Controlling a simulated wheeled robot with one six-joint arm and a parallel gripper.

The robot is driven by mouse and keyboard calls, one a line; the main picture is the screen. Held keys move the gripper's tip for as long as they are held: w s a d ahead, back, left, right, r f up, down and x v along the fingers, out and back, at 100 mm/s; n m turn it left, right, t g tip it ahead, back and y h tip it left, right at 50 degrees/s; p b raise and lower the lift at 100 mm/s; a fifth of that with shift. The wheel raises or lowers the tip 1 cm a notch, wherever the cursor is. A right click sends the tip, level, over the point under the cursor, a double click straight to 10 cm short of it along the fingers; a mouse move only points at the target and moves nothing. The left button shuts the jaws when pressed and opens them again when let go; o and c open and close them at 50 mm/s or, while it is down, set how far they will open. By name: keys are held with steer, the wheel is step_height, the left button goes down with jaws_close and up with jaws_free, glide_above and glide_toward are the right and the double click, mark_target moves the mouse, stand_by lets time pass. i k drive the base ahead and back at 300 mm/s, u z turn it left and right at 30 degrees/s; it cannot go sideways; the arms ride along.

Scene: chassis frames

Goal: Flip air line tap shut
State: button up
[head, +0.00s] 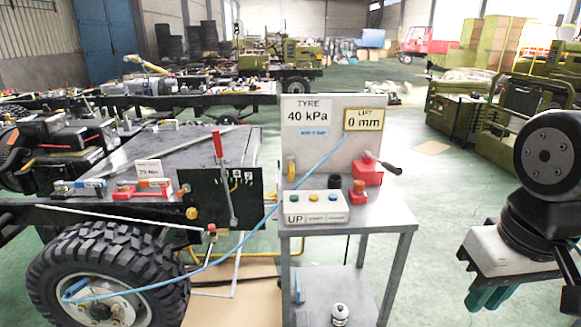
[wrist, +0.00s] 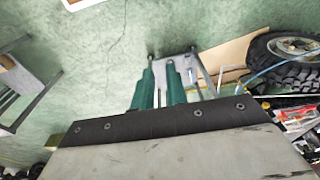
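A blue air line (head: 262,218) runs from the display board (head: 312,150) down to the wheel (head: 100,290). I cannot tell for sure which part is its tap. My gripper (head: 488,297) hangs at the right of the head view, well apart from the bench. In the wrist view its two teal fingers (wrist: 160,60) are apart with nothing between them. The wheel also shows in the wrist view (wrist: 262,48).
The grey bench (head: 385,222) carries a button box (head: 313,206) and a red-orange piece (head: 358,190). The board reads 40 kPa and 0 mm. A chassis with tools and a tall red-handled lever (head: 222,170) stands left. Green floor is clear between bench and arm.

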mark_target(292, 167)
steer(key=k, duration=0.65)
steer(key=u, duration=0.8)
steer(key=i, duration=1.7)
steer(key=z, duration=0.8)
